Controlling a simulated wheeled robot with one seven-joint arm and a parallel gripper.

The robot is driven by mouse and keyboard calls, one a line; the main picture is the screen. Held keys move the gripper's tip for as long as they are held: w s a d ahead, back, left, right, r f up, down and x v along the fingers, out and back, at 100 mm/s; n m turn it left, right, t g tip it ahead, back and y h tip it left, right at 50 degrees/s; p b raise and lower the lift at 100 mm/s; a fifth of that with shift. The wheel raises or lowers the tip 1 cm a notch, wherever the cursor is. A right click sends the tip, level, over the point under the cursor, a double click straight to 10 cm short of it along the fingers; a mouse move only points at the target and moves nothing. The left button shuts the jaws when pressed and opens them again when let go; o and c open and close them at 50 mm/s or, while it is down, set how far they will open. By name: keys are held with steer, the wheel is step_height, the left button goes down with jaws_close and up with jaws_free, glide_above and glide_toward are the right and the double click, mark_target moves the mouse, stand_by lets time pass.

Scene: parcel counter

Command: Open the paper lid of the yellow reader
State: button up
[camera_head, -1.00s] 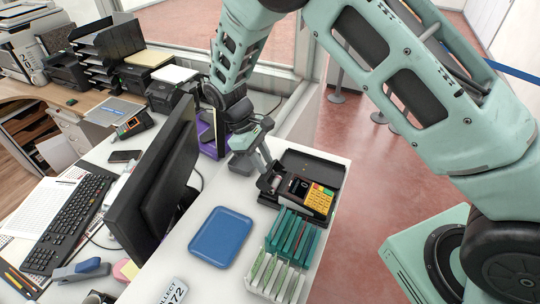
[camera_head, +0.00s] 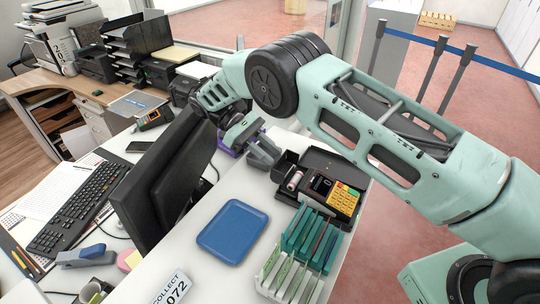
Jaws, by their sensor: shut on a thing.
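The yellow reader (camera_head: 343,197) is a dark card terminal with yellow keys and a small screen, lying in a black tray on the white counter. At its left end the paper bay is exposed, with a whitish roll (camera_head: 295,181) in it. The dark paper lid (camera_head: 287,163) stands raised behind the roll. My gripper (camera_head: 270,158) is at the left of the raised lid, its grey fingers shut on the lid's edge. The exact contact is small and partly hidden by the fingers.
A black monitor (camera_head: 165,180) rises at the left. A purple holder (camera_head: 236,146) is behind my gripper.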

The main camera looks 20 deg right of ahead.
steer(key=shift+f, duration=0.2)
steer(key=o, duration=1)
steer(key=shift+r, duration=0.1)
step_height(320, 180, up, 10)
steer(key=p, duration=0.6)
